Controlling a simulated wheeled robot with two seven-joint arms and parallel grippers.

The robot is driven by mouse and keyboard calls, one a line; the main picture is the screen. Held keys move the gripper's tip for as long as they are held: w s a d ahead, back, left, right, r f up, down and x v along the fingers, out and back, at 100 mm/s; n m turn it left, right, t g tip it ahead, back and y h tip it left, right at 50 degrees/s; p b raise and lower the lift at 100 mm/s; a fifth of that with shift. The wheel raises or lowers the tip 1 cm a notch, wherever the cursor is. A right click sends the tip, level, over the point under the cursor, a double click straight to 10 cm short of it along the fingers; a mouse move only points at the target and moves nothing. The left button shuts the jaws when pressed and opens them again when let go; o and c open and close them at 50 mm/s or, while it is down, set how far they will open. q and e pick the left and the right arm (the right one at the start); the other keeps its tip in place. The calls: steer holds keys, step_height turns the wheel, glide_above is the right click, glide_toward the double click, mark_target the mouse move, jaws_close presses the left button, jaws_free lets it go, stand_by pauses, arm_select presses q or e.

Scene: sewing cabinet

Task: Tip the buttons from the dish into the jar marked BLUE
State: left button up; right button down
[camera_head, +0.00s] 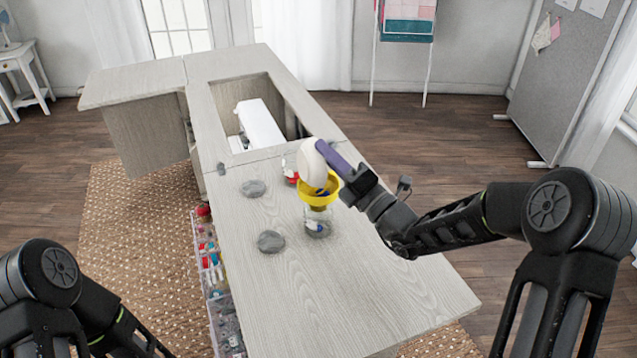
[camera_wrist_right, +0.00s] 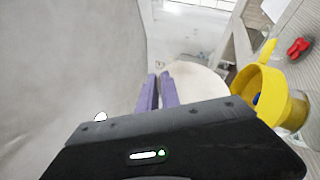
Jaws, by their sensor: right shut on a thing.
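My right gripper (camera_head: 350,180) is shut on the purple handle (camera_head: 336,158) of a white dish (camera_head: 311,163). The dish is steeply tilted over a yellow funnel (camera_head: 304,192); it also shows in the right wrist view (camera_wrist_right: 200,80). The funnel, also in the wrist view (camera_wrist_right: 262,92), sits on the mouth of a clear jar (camera_head: 317,226). Something blue shows in the funnel and blue and white pieces in the jar. No label is readable. The dish's inside is hidden. My left gripper is out of view; only its arm shows at lower left.
Another clear jar (camera_head: 290,162) with red contents stands just behind. Grey round pieces (camera_head: 271,241) lie on the left part of the cabinet top (camera_head: 340,290). A white machine (camera_head: 260,124) sits in the recess. The front of the top is clear.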

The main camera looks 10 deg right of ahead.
mark_target(307, 178)
steer(key=a+n, duration=0.1)
steer(key=a+n+g, duration=0.1)
steer(key=a+n, duration=0.1)
steer(key=s+a+r+n+g, duration=0.1)
steer(key=n, duration=0.1)
steer(key=shift+a+y+p, duration=0.2)
steer(key=shift+y+p, duration=0.1)
steer(key=shift+p, duration=0.05)
steer(key=shift+g, duration=0.3)
steer(key=shift+r, duration=0.1)
steer(key=s+a+f+n+g+h+b, duration=0.1)
steer(key=a+f+n+b, duration=0.4)
steer(key=b, duration=0.5)
steer(key=s+a+f+n+g+h+b, duration=0.2)
steer(key=a+f+n+g+h+b, duration=0.1)
steer(key=a+n+b, duration=0.4)
steer(key=shift+a+f+h+b, duration=0.7)
steer(key=shift+a+f+b, duration=0.75)
steer(key=shift+b, duration=0.85)
